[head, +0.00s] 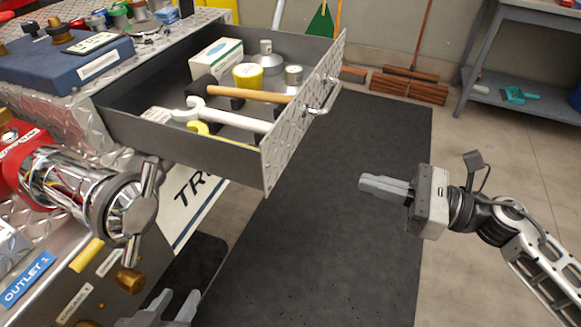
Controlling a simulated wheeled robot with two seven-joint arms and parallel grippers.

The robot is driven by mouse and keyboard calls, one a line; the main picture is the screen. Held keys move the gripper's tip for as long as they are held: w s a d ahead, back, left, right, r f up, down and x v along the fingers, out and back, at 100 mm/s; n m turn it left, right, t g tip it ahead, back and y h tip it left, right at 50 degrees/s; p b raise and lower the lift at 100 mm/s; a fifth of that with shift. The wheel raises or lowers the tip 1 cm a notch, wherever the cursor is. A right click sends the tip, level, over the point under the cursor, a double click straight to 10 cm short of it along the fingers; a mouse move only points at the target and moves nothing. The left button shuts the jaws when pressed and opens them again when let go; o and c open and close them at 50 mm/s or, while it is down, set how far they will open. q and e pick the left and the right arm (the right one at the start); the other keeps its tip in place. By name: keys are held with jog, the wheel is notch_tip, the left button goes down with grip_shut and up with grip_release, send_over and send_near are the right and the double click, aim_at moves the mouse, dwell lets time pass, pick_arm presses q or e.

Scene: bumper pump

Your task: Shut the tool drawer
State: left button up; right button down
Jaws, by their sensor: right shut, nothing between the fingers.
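The tool drawer (185,153) is pulled well out of the diamond-plate cabinet, at the upper middle of the head view. Its diamond-plate front (300,118) faces right and carries a metal bar handle (325,97). My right gripper (362,186) is shut and empty, to the right of and below the drawer front, apart from it. My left gripper (178,297) is at the bottom edge, below the drawer, with its two fingers apart and nothing seen between them. Its body is partly cut off by the frame.
The drawer holds a hammer (250,92), a wrench (235,117), a white box (215,60) and a yellow roll (247,76). A chrome outlet valve (95,195) juts out at left. A dark mat (340,240) covers open floor. A broom (410,83) and blue shelf stand behind.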

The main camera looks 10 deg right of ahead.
aim_at(279, 158)
jog(key=p+x, duration=0.3)
jog(key=x, duration=0.9)
jog(key=shift+w+a+r, duration=0.1)
jog(key=shift+w+a, duration=0.05)
jog(key=shift+a, duration=0.1)
pick_arm(q)
jog(key=shift+w+r, duration=0.1)
jog(key=shift+r, duration=0.55)
pick_arm(e)
jog(key=shift+w+a, duration=0.35)
jog(key=shift+a, duration=0.2)
pick_arm(q)
jog(key=shift+a, duration=0.15)
